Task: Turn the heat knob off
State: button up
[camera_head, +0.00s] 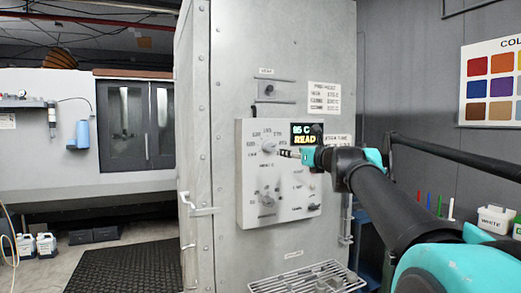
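A light grey control panel (281,173) is mounted on a tall grey metal cabinet in the middle. Its upper left round knob (268,147) has small markings around it, partly legible. A lower round knob (267,199) has a blurred label above it, and I cannot tell for sure which knob is the heat knob.
A door latch (199,207) is on the cabinet's left edge. A dark rail (450,159) runs along the right. A dark mat (128,265) covers the floor at left.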

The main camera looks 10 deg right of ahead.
aim_at(271, 147)
jog(key=x, duration=1.6)
jog(key=shift+w+a+f, duration=0.15)
jog(key=shift+w, duration=0.2)
jog(key=c, duration=1.2)
jog(key=shift+o, duration=0.2)
